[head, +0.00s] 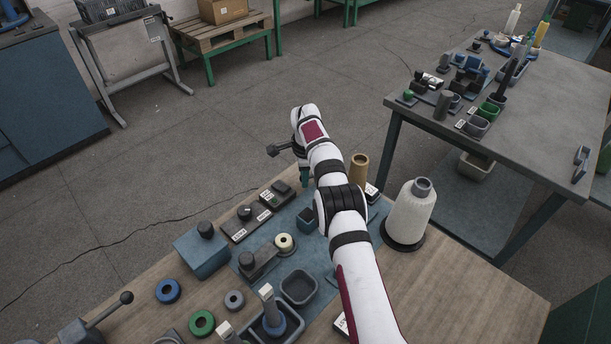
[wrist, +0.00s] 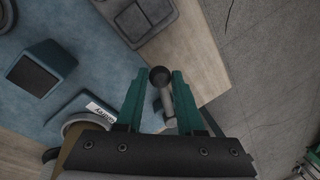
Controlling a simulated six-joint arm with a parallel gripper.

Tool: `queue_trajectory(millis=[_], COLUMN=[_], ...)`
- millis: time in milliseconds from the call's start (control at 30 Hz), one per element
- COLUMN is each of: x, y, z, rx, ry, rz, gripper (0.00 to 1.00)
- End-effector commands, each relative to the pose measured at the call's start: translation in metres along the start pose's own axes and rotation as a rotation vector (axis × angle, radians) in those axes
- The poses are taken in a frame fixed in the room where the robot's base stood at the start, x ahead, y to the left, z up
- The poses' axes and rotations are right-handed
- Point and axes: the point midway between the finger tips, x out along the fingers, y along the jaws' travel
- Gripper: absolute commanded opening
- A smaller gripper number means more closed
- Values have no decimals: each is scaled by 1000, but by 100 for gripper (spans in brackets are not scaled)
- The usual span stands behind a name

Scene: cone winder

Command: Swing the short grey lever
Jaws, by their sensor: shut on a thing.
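The short grey lever (wrist: 168,101), a grey rod with a dark ball knob, stands between my fingers in the wrist view. My gripper (wrist: 160,78) has green fingers, one on each side of the knob, and is shut on the lever. In the head view my gripper (head: 304,178) points down near the table's far edge, mostly behind my white arm. The lever cannot be made out there.
A brown tube (head: 359,168) and a white yarn cone (head: 409,215) stand to the right. Another lever with a ball knob (head: 126,297) is at the front left.

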Motion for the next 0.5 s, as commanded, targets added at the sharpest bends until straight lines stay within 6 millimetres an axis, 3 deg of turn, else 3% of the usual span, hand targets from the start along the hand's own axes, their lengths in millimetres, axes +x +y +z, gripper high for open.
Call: queue_trajectory(millis=[367, 400, 500], x=[0, 0, 0], y=[-1, -1, -1], z=[-1, -1, -1], rx=[2, 2, 2], ry=[2, 2, 2], rz=[-2, -2, -2], gripper=[0, 44, 62])
